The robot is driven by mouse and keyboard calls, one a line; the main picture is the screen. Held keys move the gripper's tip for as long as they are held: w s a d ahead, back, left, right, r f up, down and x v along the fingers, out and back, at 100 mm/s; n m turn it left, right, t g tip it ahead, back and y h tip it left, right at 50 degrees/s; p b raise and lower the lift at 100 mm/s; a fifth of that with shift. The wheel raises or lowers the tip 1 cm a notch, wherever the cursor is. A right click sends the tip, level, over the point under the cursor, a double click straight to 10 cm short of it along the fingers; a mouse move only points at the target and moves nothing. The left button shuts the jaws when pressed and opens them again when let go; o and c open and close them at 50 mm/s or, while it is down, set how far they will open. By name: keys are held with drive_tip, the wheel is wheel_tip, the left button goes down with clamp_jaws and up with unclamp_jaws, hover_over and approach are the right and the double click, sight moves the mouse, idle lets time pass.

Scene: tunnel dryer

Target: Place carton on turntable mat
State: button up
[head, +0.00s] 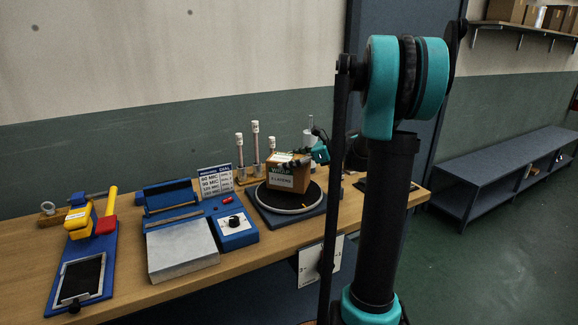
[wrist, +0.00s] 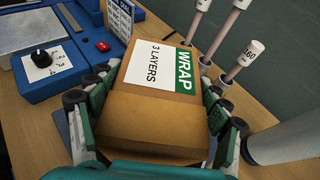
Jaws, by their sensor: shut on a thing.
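The brown carton (head: 286,180) has a white and green label reading "WRAP 3 LAYERS". My gripper (head: 300,163) is shut on it. In the wrist view the fingers of my gripper (wrist: 150,100) clasp the carton (wrist: 150,112) on its left and right sides. In the head view the carton appears upright, over the dark round turntable mat (head: 282,202), which has a pale rim and sits on a blue base. I cannot tell whether the carton's underside touches the mat. In the wrist view the carton and fingers hide most of the turntable.
A blue sealer with a dial box (head: 233,225) stands left of the turntable, and a sign (head: 215,180) stands behind it. White-capped posts (head: 256,141) rise behind the carton. A yellow and red tool (head: 92,218) is at far left. My arm hides the bench's right part.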

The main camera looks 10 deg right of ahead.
drive_tip(key=shift+f, duration=0.9)
drive_tip(key=o, duration=1.9)
drive_tip(key=shift+f, duration=0.1)
drive_tip(key=shift+d, duration=0.1)
drive_tip(key=v, duration=1.2)
drive_tip(key=shift+s, duration=0.1)
